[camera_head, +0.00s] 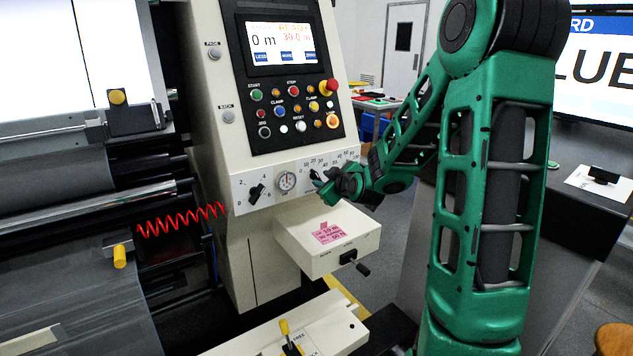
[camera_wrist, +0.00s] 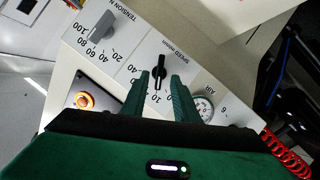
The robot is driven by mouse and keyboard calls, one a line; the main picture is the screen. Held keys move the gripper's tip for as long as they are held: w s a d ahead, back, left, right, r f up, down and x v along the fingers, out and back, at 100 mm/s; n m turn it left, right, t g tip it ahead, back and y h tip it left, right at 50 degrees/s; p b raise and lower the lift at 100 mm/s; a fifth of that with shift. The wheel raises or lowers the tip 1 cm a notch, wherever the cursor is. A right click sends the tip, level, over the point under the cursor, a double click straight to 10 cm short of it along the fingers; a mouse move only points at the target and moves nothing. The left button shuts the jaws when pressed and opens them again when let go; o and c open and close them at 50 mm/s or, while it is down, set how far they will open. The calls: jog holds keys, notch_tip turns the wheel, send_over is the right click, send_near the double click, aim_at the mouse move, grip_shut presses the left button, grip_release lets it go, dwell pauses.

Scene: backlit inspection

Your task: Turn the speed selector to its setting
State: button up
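The speed selector (camera_wrist: 160,72) is a black bar knob on the white panel strip, under a "SPEED m/min" label in the wrist view. Its bar lies nearly upright in that picture, its lower end near the 10 mark; which end is the pointer I cannot tell. My gripper (camera_wrist: 162,80) has two green fingers, apart, on either side of the knob's line. Whether they touch it I cannot tell.
A grey tension knob (camera_wrist: 103,27) and an air gauge (camera_wrist: 204,107) flank the selector; the gauge also shows in the head view (camera_head: 287,181). A white box (camera_head: 345,240) with a pink note (camera_head: 328,233) juts out below. Buttons and a screen (camera_head: 282,43) are above.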

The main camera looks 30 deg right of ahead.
aim_at(318, 178)
jog(key=shift+x, duration=2.1)
grip_shut()
jog(key=shift+a, duration=0.15)
